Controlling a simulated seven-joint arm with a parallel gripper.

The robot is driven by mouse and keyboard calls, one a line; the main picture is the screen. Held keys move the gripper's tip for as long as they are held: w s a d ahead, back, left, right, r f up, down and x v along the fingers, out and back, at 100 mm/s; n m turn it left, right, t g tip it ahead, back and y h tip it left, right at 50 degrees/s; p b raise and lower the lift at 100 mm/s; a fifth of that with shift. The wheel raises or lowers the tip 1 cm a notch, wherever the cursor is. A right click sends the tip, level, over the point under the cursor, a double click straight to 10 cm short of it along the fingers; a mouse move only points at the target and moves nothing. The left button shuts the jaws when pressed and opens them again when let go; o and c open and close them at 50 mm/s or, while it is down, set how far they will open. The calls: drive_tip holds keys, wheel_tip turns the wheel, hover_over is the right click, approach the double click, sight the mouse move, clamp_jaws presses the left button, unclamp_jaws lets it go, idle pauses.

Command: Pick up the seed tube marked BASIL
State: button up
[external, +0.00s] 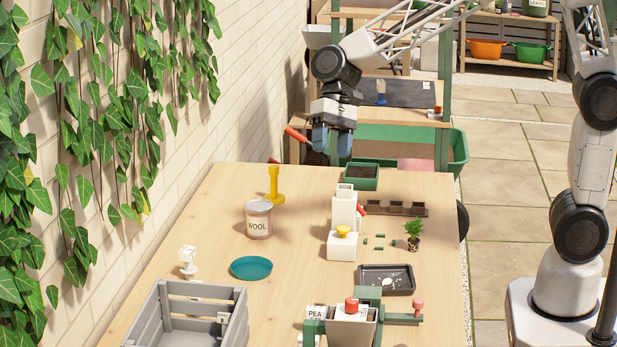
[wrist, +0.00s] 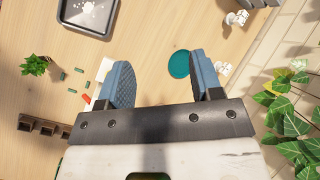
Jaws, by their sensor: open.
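No seed tube with a readable BASIL mark shows in either view. My gripper (external: 332,142) is open and empty, with blue fingers pointing down, high above the far end of the wooden table. In the wrist view my gripper (wrist: 165,82) has its two fingers spread apart with nothing between them. Several small green pieces (external: 379,237) lie on the table beside a white stepped block (external: 342,243) with a yellow knob. I cannot tell whether any of them is a tube. A small tag reading PEA (external: 316,312) is at the front of the table.
A WOOL tin (external: 258,220), yellow stand (external: 273,187), teal saucer (external: 251,268), grey crate (external: 186,287), dark tray (external: 386,267) and small plant (external: 413,229) stand on the table. A green planter (external: 362,184) is near the far edge. An ivy wall borders the left.

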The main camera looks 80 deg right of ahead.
drive_tip(key=w+a+f+m+y, duration=0.1)
drive_tip(key=w+f+m+y, duration=0.15)
drive_tip(key=w+f, duration=0.45)
drive_tip(key=w+a+f+m+y, duration=0.1)
drive_tip(key=w+f+m, duration=0.15)
drive_tip(key=w, duration=0.85)
drive_tip(key=m+t+y, duration=0.2)
drive_tip(key=m+y, duration=0.1)
drive_tip(key=m, duration=0.2)
approach(189, 247)
drive_tip(key=x, duration=0.3)
drive_tip(key=shift+w+a+f, duration=0.1)
drive_tip(key=shift+a, duration=0.05)
drive_tip(key=shift+x, duration=1.35)
drive_tip(key=shift+x, duration=2.6)
